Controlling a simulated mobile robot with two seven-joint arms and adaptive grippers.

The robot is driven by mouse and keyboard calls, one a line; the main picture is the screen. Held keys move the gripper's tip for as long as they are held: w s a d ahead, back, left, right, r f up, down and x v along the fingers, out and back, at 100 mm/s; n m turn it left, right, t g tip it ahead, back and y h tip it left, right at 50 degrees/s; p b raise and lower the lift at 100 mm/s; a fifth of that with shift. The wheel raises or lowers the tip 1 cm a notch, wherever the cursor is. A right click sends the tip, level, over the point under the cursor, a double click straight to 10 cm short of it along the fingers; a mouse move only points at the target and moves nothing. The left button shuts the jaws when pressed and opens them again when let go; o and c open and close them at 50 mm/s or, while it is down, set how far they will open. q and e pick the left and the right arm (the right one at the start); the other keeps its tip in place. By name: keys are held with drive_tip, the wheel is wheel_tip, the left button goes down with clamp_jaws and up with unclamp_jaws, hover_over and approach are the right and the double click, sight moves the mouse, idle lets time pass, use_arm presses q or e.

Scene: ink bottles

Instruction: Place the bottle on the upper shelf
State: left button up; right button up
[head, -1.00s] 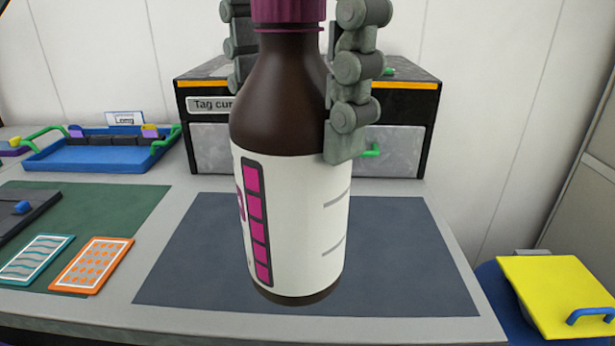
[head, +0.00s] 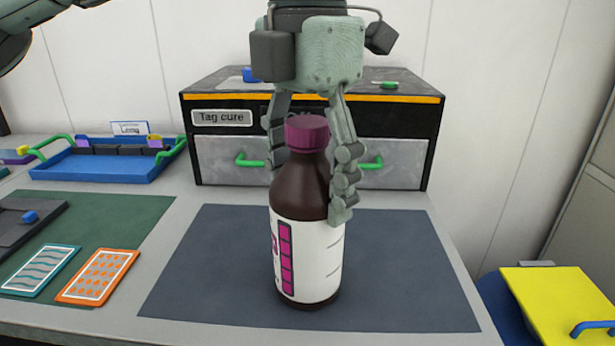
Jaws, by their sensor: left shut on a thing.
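The bottle (head: 308,255) is brown with a magenta cap and a white label with magenta blocks. It is upright over the dark blue-grey mat (head: 205,270); its base looks at or very near the mat, and I cannot tell if it touches. My left gripper (head: 306,200) comes down from above and is shut on the bottle, with one finger at its right side and the other partly hidden behind its left side. My right gripper is not in view. No upper shelf can be made out in this view.
A black cabinet (head: 225,98) marked "Tag cure", with grey drawers and green handles, stands behind the bottle. A blue tray (head: 105,165) is at the left. Teal (head: 40,270) and orange cards (head: 97,276) lie front left. A yellow lid (head: 560,300) is at right. The mat's right side is clear.

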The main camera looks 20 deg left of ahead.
use_arm(q)
drive_tip(key=o, duration=1.9)
